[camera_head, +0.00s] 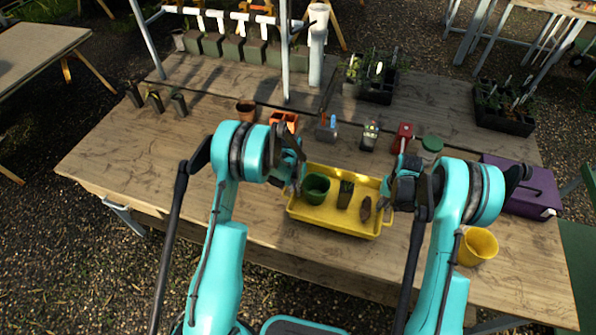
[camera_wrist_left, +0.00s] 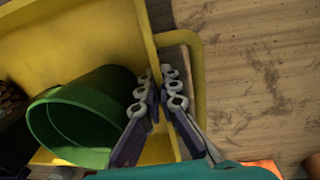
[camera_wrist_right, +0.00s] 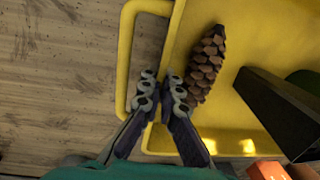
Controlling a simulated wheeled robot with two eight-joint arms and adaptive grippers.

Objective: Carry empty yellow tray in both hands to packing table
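The yellow tray (camera_head: 335,222) is at the front middle of the wooden table, and I cannot tell whether it touches the wood. It is not empty: it holds a green pot (camera_head: 315,188), a dark block-like piece (camera_head: 345,194) and a pine cone (camera_head: 365,209). My left gripper (camera_wrist_left: 160,88) has its fingers on both sides of the tray's left end wall, by the handle loop. My right gripper (camera_wrist_right: 160,90) has its fingers the same way on the right end wall, beside the pine cone (camera_wrist_right: 207,65). Both look closed on the wall. I cannot tell which table is the packing table.
A yellow pot (camera_head: 477,246) and a purple box (camera_head: 522,190) stand right of the tray. Small pots, a red item (camera_head: 403,136) and dark plant trays (camera_head: 370,82) stand behind it. Another table (camera_head: 35,52) is at far left.

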